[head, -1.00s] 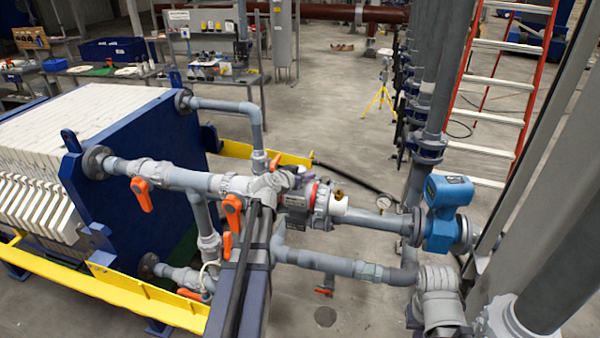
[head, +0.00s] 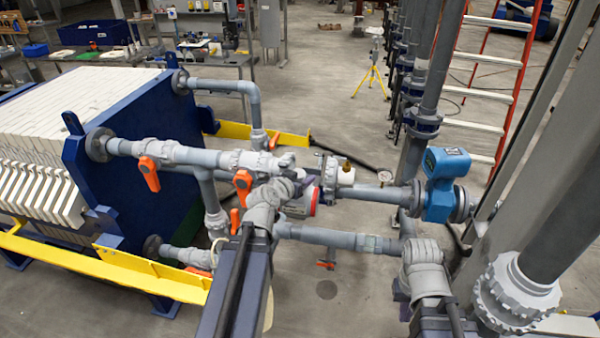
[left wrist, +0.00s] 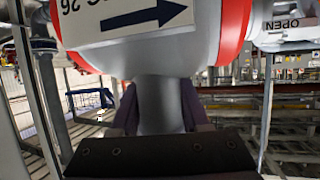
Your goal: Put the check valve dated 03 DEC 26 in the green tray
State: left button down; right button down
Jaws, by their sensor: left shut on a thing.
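A grey check valve (head: 300,206) with red rings is in front of the pipe line in the head view. In the left wrist view the valve (left wrist: 165,50) fills the top; its white label shows an arrow and, upside down, the end of a date, "C 26". The rest of the date is cut off. My left gripper (left wrist: 160,120) is shut on the valve's grey neck. My right arm shows at the lower right of the head view, but its fingers are mostly hidden. A green flat item (head: 86,56) lies on the back bench; I cannot tell whether it is the tray.
The pipe line has a union (head: 270,162) left of the gap and a white fitting (head: 342,178) right of it. Open floor lies behind the pipes.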

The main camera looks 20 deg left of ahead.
pick_arm(q)
jog(key=shift+s+d, duration=0.1)
jog(key=shift+s, duration=0.25)
jog(key=shift+f, duration=0.1)
